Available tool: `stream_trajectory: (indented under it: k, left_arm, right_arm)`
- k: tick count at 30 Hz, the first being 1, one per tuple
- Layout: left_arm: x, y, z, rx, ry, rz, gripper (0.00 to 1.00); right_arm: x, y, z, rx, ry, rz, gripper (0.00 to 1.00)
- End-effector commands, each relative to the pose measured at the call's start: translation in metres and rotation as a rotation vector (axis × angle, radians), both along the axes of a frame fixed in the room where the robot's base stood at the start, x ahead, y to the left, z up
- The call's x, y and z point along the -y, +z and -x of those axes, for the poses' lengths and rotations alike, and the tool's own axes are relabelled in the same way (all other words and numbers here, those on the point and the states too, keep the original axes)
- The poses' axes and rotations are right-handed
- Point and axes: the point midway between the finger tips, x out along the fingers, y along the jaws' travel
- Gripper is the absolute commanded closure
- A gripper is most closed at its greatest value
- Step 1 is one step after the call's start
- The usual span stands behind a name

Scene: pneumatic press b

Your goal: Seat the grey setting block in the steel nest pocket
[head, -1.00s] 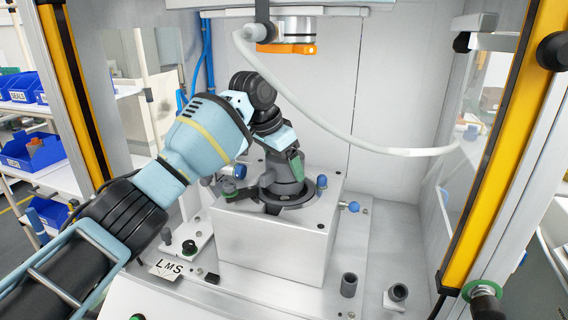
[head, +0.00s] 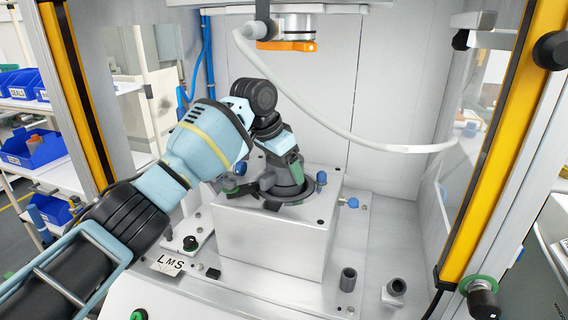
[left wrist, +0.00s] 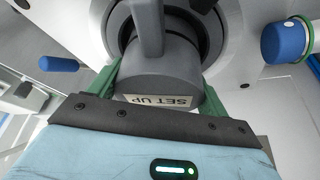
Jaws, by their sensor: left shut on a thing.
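The grey setting block (left wrist: 160,70), labelled SET UP, stands between the green fingers of my left gripper (left wrist: 167,88), which is shut on it. In the head view my left gripper (head: 280,168) points down over the steel nest (head: 272,235), and the block (head: 281,178) is partly hidden by fingers and wrist. The block is at the dark round pocket ring (head: 300,195) on top of the nest, which also shows around it in the left wrist view (left wrist: 118,38). I cannot tell whether it rests on the pocket floor. My right gripper is not in view.
Blue-headed pins (head: 321,178) stand around the nest top. An orange press part (head: 287,46) and a pale hose (head: 375,146) hang above. Grey cylindrical posts (head: 348,280) stand at the front right. Yellow-edged frame posts bound both sides.

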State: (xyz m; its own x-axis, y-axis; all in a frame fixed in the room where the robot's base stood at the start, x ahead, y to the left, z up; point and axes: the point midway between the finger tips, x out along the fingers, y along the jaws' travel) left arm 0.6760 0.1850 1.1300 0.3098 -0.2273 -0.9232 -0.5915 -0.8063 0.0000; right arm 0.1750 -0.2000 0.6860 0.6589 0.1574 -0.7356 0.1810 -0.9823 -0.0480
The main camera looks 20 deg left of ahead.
Motion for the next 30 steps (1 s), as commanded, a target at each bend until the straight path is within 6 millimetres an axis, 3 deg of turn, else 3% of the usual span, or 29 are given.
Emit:
stream_trajectory:
  k: [26, 27, 30]
  left_arm:
    - [0.000, -0.016, 0.000, 0.003, -0.001, 0.002, 0.59]
    - [0.000, -0.016, 0.000, 0.004, -0.001, 0.003, 0.21]
    - [0.000, -0.016, 0.000, 0.003, -0.001, 0.002, 0.08]
  right_arm:
    - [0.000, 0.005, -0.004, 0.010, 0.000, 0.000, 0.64]
    - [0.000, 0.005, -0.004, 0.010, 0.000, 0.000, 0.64]
    - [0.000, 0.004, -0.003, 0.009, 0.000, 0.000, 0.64]
